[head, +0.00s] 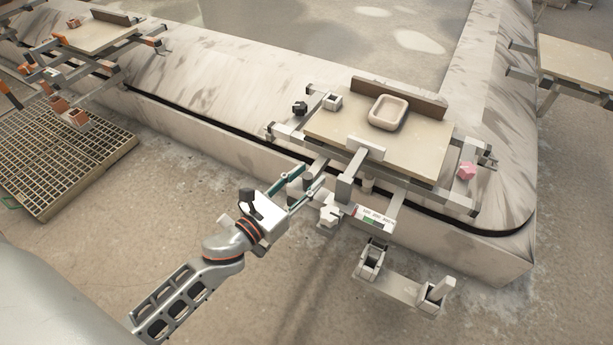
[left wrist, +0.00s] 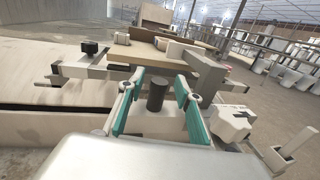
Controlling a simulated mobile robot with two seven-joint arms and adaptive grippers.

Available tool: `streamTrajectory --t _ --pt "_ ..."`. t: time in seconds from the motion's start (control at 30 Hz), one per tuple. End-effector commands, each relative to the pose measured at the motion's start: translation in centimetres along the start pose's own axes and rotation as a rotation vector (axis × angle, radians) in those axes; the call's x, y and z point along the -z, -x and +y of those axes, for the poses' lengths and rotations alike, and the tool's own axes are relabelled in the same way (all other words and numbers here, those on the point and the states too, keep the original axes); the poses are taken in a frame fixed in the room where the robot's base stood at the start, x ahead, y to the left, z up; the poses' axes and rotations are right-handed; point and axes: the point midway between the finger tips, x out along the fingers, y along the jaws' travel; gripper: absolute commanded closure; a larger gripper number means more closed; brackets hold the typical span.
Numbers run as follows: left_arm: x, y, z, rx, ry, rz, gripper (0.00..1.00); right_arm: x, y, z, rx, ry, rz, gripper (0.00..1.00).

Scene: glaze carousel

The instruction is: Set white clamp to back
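A white faceted knob (head: 330,214) sits at the front of the carousel fixture, and it also shows in the left wrist view (left wrist: 229,122). A pale clamp block (head: 366,147) rests at the front edge of the beige board (head: 425,150), beside a grey upright block (head: 344,188). I cannot tell which of these parts is the white clamp. My left gripper (head: 306,188) is open in front of the fixture, left of the white knob. In the left wrist view, a dark cylindrical handle (left wrist: 156,95) stands between its green-padded fingers, apart from both pads. My right gripper is not in view.
A tan square dish (head: 388,112) lies on the board before a brown back bar (head: 400,97). A black knob (head: 300,108) and a pink knob (head: 466,171) are on the fixture's sides. A metal bracket (head: 400,288) juts out low in front. A grating (head: 60,155) lies left.

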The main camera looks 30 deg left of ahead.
Motion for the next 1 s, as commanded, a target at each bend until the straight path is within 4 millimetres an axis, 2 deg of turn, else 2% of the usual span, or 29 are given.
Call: streamTrajectory --t 0.17,0.33,0.7,0.83,1.0 --pt "-0.1 0.0 0.1 -0.001 0.0 -0.001 0.66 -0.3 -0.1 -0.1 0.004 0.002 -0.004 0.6" --pt "0.1 1.4 0.0 -0.002 0.001 0.001 0.66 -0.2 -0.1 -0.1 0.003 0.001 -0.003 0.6" --pt "0.1 8.4 0.1 -0.004 0.002 0.003 0.66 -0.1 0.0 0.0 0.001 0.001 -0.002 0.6" --pt "0.1 10.3 0.1 -0.004 0.001 0.002 0.66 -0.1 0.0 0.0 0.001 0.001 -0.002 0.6" --pt "0.0 11.8 0.1 -0.002 0.001 0.001 0.66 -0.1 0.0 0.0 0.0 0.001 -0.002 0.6"
